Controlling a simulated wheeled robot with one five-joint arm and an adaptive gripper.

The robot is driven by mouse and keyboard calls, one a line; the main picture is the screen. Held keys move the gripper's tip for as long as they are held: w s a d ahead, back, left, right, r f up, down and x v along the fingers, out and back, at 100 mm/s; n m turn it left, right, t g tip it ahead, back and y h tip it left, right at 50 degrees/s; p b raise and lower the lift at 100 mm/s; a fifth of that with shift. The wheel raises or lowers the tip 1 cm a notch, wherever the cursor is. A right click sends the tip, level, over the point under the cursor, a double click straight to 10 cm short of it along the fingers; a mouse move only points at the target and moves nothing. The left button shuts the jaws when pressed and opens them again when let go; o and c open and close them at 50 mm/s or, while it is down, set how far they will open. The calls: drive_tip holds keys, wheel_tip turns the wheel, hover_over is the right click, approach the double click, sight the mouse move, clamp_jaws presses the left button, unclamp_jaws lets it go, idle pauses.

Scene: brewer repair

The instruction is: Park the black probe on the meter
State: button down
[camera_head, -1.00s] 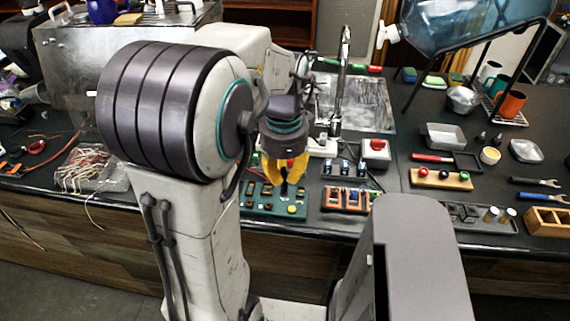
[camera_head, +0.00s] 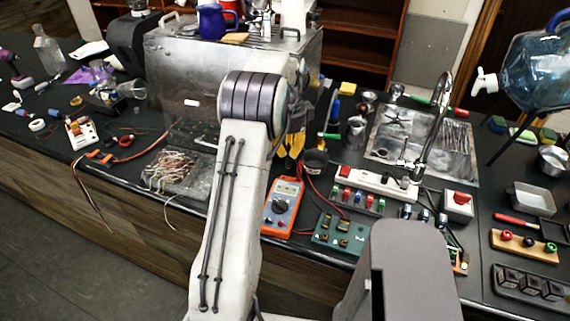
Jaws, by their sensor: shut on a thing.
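The meter (camera_head: 280,208) is an orange multimeter with a dark dial and a grey screen. It lies near the counter's front edge, just right of my forearm, with red leads by its upper end. My gripper (camera_head: 290,160) has yellow-orange fingers and is partly hidden behind my arm. It appears just beyond the meter's top end in the picture; its height above the counter is hard to judge. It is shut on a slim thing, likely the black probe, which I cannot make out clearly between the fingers.
A dark cup (camera_head: 315,163) stands close right of my gripper. A green board (camera_head: 340,233) lies right of the meter, below a white power strip (camera_head: 375,182). A metal machine (camera_head: 190,75) stands behind.

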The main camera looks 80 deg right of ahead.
drive_tip(key=shift+w+d+r+m, duration=0.6)
drive_tip(key=shift+w+d+m, duration=0.1)
drive_tip(key=shift+w+m, duration=0.1)
drive_tip(key=m, duration=0.2)
drive_tip(key=shift+a+m, duration=0.1)
drive_tip(key=shift+m, duration=0.3)
drive_tip(key=shift+f, duration=0.1)
wheel_tip(320, 180, down, 6)
drive_tip(key=b, duration=0.6)
drive_tip(key=shift+r, duration=0.25)
drive_tip(key=shift+f+p, duration=0.4)
drive_tip(key=shift+f, duration=0.4)
idle(2.1)
